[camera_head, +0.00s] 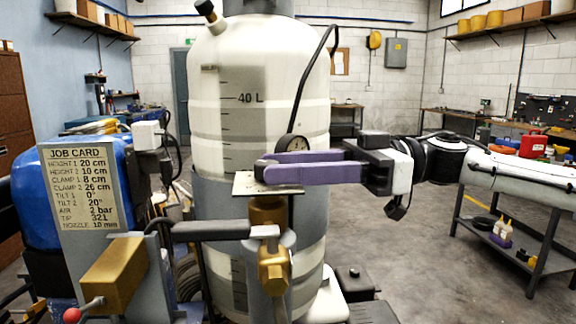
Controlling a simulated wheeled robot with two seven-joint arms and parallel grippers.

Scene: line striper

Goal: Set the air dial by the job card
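The job card (83,187) stands upright at the left and its air line reads 2 bar. A round gauge (291,145) shows in front of the white tank; its needle reading is too small to tell, and my gripper covers its lower part. My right gripper (262,168) reaches in from the right with two long purple fingers. Its dark grey tips are over a pale plate (246,187) on a brass-coloured fitting, just below and left of the gauge. I cannot tell whether a dial knob is between the tips. My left gripper is not in view.
The large white tank (235,125) fills the middle behind my gripper. A blue machine (38,215) stands at the left. A brass block (115,272) and a grey bar stick out in front.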

